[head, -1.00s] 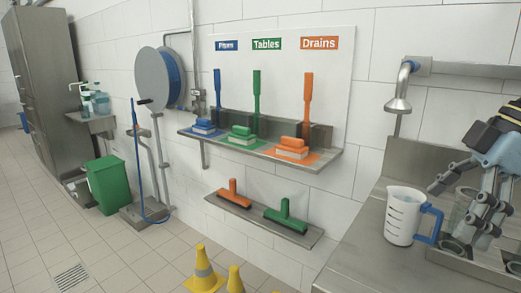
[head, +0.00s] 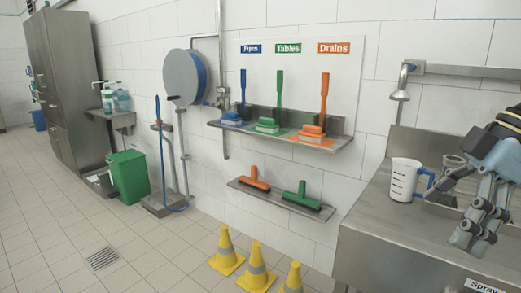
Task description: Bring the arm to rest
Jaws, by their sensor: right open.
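My right gripper (head: 477,238) hangs at the right edge of the head view, with its fingers pointing down in front of the steel counter (head: 372,222). It is open, and I see nothing between its fingers. A white measuring jug (head: 403,181) with a blue handle stands upright on the counter, to the left of the gripper and apart from it. My left gripper is not in view.
A wall shelf (head: 340,145) holds coloured brushes, and a lower shelf (head: 283,203) holds squeegees. A tap (head: 400,94) hangs above the counter. The tiled floor at left is largely clear.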

